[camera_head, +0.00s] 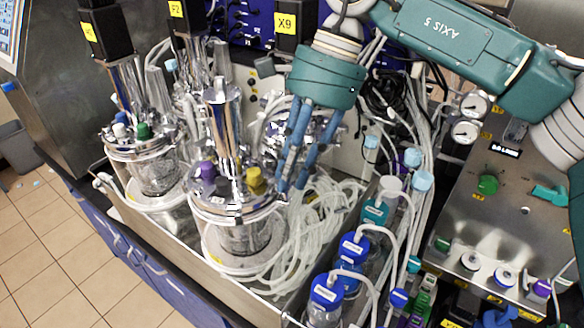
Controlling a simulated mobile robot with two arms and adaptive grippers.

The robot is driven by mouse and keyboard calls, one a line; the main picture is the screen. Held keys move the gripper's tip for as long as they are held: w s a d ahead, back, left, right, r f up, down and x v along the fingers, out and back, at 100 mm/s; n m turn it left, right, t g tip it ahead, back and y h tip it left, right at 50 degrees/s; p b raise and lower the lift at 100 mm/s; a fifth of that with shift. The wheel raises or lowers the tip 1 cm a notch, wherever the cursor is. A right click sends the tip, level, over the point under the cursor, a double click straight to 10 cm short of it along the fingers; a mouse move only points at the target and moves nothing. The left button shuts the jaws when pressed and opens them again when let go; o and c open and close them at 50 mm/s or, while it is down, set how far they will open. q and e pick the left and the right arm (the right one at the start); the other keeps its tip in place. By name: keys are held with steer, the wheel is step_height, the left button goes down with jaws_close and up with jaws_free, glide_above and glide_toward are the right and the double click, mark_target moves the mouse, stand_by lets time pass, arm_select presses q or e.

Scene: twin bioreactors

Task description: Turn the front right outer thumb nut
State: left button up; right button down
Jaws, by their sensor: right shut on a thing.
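The front bioreactor vessel (240,235) is a glass jar with a shiny metal lid (226,200), which carries a purple cap (207,171) and a yellow cap (254,181). My right gripper (291,185), with blue fingers below a teal body, reaches down from above to the right edge of this lid. Its fingers are closed together on a thumb nut at the outer right rim. The nut itself is hidden by the fingertips. My left gripper is not in view.
A second vessel (155,172) with green and white caps stands to the left. Clear coiled tubing (315,225) lies right of the front vessel. Blue-capped bottles (326,291) stand at the lower right, beside a control panel (470,215). Metal columns rise close by.

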steer(key=shift+w+r, duration=0.1)
steer(key=shift+w, duration=0.05)
steer(key=shift+m+b, duration=0.4)
steer(key=shift+b, duration=0.25)
steer(key=m+t+b, duration=0.1)
steer(key=m+b, duration=0.3)
steer(key=m+t+y+b, duration=0.1)
steer(key=b, duration=0.2)
steer(key=shift+s+m+t, duration=0.25)
steer(key=shift+m+t, duration=0.05)
steer(key=shift+m, duration=0.1)
steer(key=m+t+b, duration=0.1)
steer(key=m+b, duration=0.1)
steer(key=m, duration=0.1)
steer(key=shift+s+b, duration=0.15)
steer(key=shift+b, duration=0.2)
steer(key=shift+s+r+m+t+b, duration=0.15)
steer(key=shift+m+t+b, duration=0.5)
steer(key=shift+m, duration=0.55)
